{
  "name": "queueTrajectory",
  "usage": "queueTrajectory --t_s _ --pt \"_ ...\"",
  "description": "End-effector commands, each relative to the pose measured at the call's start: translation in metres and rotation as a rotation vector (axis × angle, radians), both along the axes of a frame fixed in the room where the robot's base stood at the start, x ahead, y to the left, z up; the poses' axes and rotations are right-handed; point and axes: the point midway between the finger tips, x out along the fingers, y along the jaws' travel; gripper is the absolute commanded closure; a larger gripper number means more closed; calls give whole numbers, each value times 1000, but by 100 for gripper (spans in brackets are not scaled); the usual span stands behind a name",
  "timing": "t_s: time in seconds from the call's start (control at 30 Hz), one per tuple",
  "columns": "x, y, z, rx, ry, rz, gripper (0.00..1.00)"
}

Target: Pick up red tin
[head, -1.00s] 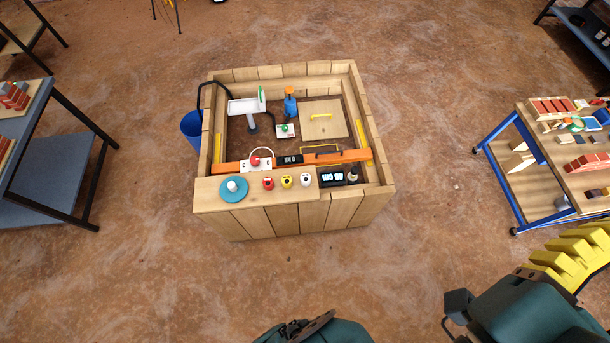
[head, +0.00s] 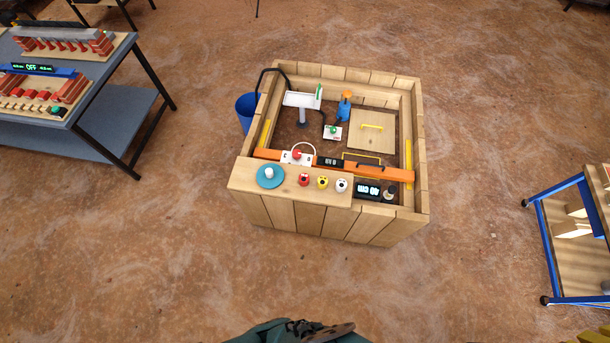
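A small red object (head: 304,179), probably the red tin, stands on the front wooden ledge of a square timber box (head: 320,215). It is in a row with a similar yellow one (head: 322,183) and a white one (head: 341,185), with gaps between them. It is too small to make out in detail. Nothing covers it. Teal and dark parts of my own body show at the bottom edge of the head view, well short of the box. I see no gripper fingers.
A blue disc with a white knob (head: 270,176) lies left of the red object. A black display (head: 368,190) stands to the right. An orange beam (head: 385,172) runs behind. A grey bench (head: 88,95) is at left, a blue-framed cart (head: 548,245) at right. Floor in front is clear.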

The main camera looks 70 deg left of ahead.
Motion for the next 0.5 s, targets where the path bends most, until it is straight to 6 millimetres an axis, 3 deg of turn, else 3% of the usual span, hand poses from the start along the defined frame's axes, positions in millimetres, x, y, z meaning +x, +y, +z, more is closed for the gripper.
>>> queueTrajectory --t_s 0.27,0.5 --pt "0 0 0 0 0 0 100" --pt "0 0 0 0 0 0 52"
